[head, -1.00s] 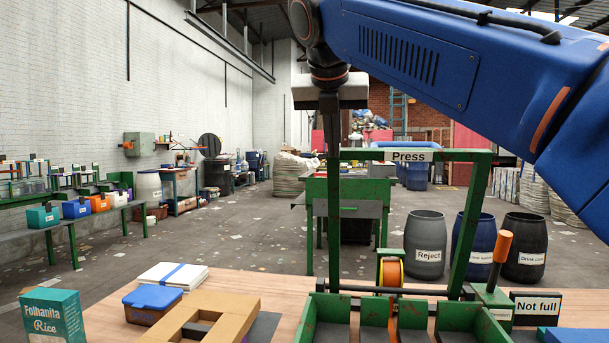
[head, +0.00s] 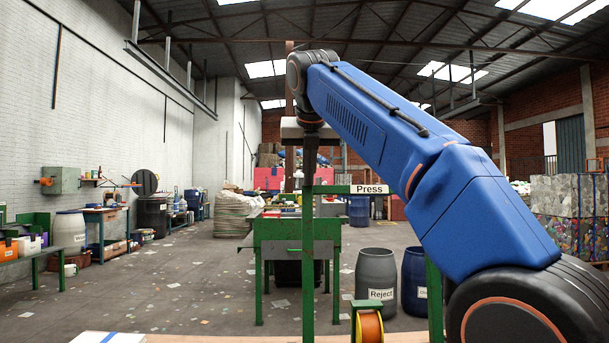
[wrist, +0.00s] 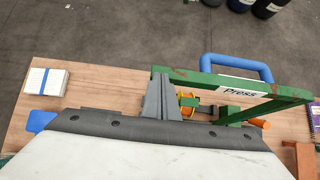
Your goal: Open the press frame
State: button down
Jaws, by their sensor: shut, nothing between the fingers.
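The press frame is a green bar arch with a white "Press" label. In the head view its top bar (head: 340,189) is level and its left post (head: 308,260) upright; the arm hides part of its right side. In the wrist view the frame's top bar (wrist: 190,78) runs across the right half. My gripper (head: 309,178) is shut and empty, pointing down at the top-left corner of the frame. Its dark fingers also show in the wrist view (wrist: 160,88), beside that corner; I cannot tell whether they touch it.
An orange reel (head: 369,327) sits below the frame. On the wooden table (wrist: 100,82) lies a white stack with a blue band (wrist: 46,80). A blue bar handle (wrist: 235,61) stands out beyond the table edge. A Reject barrel (head: 376,275) stands on the floor behind.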

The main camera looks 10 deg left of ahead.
dwell(0.4)
jog(key=s+d+r, duration=0.1)
jog(key=s+r, duration=0.1)
jog(key=s, duration=0.5)
jog(key=s+d+r, duration=0.1)
jog(key=s+d, duration=0.1)
jog(key=s, duration=0.5)
jog(key=shift+s+d+r, duration=0.3)
jog(key=shift+s+r, duration=0.05)
jog(key=shift+s, duration=0.05)
dwell(0.6)
